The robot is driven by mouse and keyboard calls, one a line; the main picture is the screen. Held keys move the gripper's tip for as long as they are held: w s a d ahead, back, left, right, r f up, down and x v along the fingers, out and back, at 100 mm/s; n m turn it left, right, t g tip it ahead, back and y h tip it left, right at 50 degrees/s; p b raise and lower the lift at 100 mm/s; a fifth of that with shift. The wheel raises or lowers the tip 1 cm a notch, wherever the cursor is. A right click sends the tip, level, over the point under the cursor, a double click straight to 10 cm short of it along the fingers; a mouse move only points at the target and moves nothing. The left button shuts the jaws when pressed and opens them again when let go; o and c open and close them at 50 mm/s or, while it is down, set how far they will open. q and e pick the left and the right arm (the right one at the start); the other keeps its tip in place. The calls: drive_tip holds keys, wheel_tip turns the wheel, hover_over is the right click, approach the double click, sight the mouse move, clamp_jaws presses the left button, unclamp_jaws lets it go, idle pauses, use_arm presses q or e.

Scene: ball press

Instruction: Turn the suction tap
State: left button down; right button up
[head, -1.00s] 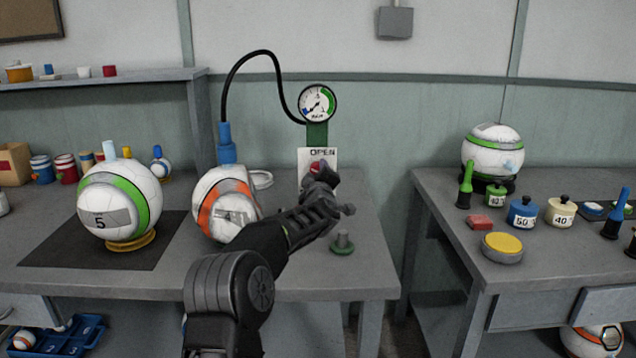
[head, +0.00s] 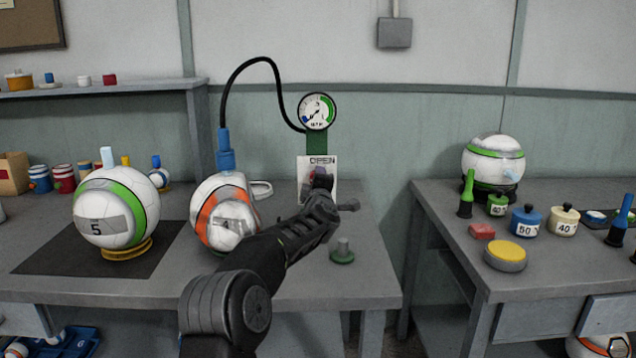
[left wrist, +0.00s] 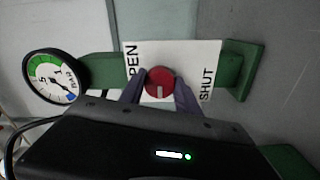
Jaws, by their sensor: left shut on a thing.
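The suction tap is a round red knob with a pale line on its face. In the left wrist view the red knob (left wrist: 160,82) sits on a white plate (left wrist: 213,62) marked OPEN and SHUT. My left gripper (left wrist: 160,90) has its two fingers on either side of the knob and is shut on it. In the head view my left gripper (head: 320,178) covers most of the knob in front of the white plate (head: 304,180). The pale line points away from both words, toward my gripper. My right gripper is in neither current view.
A gauge (head: 318,111) stands above the plate on a green post (head: 317,143). A black hose (head: 226,85) runs to a blue fitting on the orange-striped ball (head: 205,208). A green-striped ball (head: 100,210) is at left.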

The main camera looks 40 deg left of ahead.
use_arm(q)
drive_tip(key=c, duration=0.9)
unclamp_jaws()
drive_tip(key=b+v, duration=0.1)
drive_tip(key=v, duration=0.6)
drive_tip(key=shift+s+d, duration=0.25)
drive_tip(key=shift+s, duration=0.05)
